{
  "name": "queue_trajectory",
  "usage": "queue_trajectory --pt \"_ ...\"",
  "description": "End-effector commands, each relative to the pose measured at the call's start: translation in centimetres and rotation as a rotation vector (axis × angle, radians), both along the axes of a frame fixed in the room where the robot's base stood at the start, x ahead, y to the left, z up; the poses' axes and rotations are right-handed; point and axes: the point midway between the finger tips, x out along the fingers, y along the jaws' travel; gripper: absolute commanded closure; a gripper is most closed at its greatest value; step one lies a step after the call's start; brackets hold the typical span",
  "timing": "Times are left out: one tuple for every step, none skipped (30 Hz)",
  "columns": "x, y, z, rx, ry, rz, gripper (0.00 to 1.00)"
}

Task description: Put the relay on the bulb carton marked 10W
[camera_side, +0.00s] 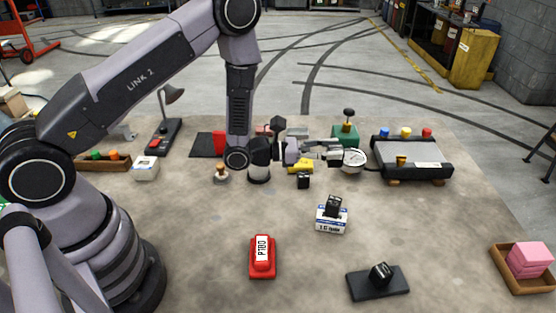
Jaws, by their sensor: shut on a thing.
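My gripper (338,154) reaches to the right above the back of the table, shut on a round, white-faced thing (354,159) at its fingertips. A small white and blue carton (331,226) stands near the middle of the table; its print is too small to read surely. A black block (334,206), which looks like a relay, rests tilted on top of that carton, apart from my gripper.
A red thing labelled P180 (262,264) stands front centre. A wooden tray with pink blocks (514,284) is at the right. A grey panel with coloured knobs (410,152), a yellow thing (300,167) and a green box (345,136) crowd the back.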

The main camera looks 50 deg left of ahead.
Motion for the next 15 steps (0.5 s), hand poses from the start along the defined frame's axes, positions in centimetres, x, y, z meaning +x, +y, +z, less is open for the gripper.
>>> queue_trajectory --pt "0.0 0.0 1.5 0.0 -0.006 0.0 1.0" --pt "0.0 0.0 2.3 0.0 -0.006 0.0 1.0" --pt "0.0 0.0 3.1 -0.001 -0.006 0.0 1.0" --pt "0.0 0.0 3.8 0.0 -0.005 0.0 1.0" --pt "0.0 0.0 4.5 0.0 -0.006 0.001 1.0" --pt "0.0 0.0 5.2 0.0 -0.005 0.0 1.0" --pt "0.0 0.0 5.8 0.0 -0.004 0.0 1.0" --pt "0.0 0.0 6.4 0.0 -0.005 0.0 1.0" --pt "-0.2 -0.1 6.7 0.001 -0.001 -0.014 1.0" --pt "-0.7 -0.5 6.3 0.001 0.002 -0.045 1.0" --pt "-1.1 -0.8 6.2 0.0 0.003 -0.074 1.0" --pt "-1.7 -1.2 6.2 0.0 0.003 -0.112 1.0" --pt "-2.1 -1.5 6.1 0.0 0.003 -0.142 1.0" --pt "-2.6 -1.8 6.1 0.0 0.003 -0.174 1.0" --pt "-3.4 -2.3 6.0 -0.001 0.003 -0.219 1.0"
